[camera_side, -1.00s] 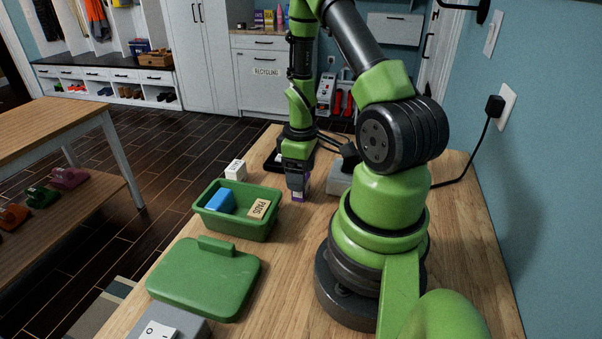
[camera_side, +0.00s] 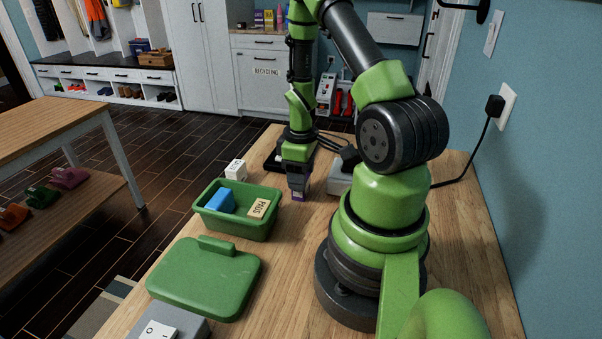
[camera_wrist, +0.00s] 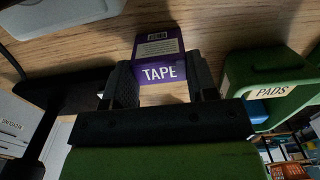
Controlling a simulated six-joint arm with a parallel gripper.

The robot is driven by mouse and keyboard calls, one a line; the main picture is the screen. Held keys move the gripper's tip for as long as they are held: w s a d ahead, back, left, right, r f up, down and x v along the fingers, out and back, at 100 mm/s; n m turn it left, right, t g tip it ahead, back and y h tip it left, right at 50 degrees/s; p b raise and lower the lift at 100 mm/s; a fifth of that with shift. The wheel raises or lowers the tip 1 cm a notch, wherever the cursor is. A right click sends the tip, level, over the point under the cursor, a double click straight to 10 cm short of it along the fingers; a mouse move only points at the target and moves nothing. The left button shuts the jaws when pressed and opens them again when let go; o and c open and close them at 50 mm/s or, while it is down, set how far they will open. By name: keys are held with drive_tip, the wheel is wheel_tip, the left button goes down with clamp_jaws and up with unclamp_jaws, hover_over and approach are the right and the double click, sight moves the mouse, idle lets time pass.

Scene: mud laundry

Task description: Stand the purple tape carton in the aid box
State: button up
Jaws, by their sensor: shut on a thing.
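The purple tape carton (camera_wrist: 162,60), with a white TAPE label, is between the two fingers of my gripper (camera_wrist: 160,85) in the wrist view. My gripper is shut on it. In the side view my gripper (camera_side: 298,188) points down at the bench, and only a small purple bit of the carton (camera_side: 300,197) shows below the fingers. I cannot tell whether the carton touches the bench. The green aid box (camera_side: 238,229) stands open to the left of my gripper. It holds a blue item (camera_side: 220,201) and a tan PADS carton (camera_side: 259,208).
The green lid (camera_side: 204,278) lies on the bench in front of the box. A white carton (camera_side: 236,170) stands behind the box. A grey device (camera_side: 340,178) is right of my gripper. A grey switch box (camera_side: 160,329) sits at the near edge.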

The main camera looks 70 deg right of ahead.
drive_tip(key=shift+r, duration=3)
drive_tip(key=w+a+r, duration=0.6)
drive_tip(key=w+a, duration=0.3)
drive_tip(key=a, duration=0.3)
drive_tip(key=shift+w+f, duration=0.1)
drive_tip(key=shift+f, duration=1.9)
drive_tip(key=shift+f, duration=0.1)
drive_tip(key=shift+f, duration=1.15)
drive_tip(key=shift+f, duration=0.2)
